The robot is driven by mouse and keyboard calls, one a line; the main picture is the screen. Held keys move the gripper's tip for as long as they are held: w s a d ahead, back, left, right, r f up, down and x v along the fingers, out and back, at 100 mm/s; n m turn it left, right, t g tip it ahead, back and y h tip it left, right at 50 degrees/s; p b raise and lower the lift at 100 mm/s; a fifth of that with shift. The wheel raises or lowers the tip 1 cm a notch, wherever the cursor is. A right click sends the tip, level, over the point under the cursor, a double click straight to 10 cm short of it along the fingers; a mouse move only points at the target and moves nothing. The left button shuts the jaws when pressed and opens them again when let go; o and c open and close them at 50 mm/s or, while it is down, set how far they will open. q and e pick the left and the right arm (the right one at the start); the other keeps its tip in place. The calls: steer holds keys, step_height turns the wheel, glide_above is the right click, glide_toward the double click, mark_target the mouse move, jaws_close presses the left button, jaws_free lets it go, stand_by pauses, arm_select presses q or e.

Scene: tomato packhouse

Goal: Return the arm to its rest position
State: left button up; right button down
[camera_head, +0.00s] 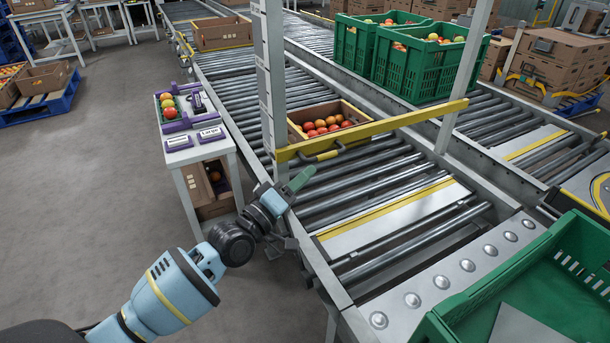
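My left arm (170,300), light blue with dark joints, reaches in from the bottom left. Its gripper (291,214) is beside the near left rail of the roller conveyor. One greenish finger points up and right and a dark finger is lower down, with a gap between them. The gripper looks open, with nothing visible held in it. It is below and apart from the handle (322,154) on the yellow bar (375,130) across the conveyor. My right gripper is not in view.
A small white table (205,150) with tomatoes and purple-trimmed devices stands left of the conveyor. A cardboard box of tomatoes (297,134) sits behind the bar. An upright post (270,90) rises beside it. A green crate (470,312) is at lower right.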

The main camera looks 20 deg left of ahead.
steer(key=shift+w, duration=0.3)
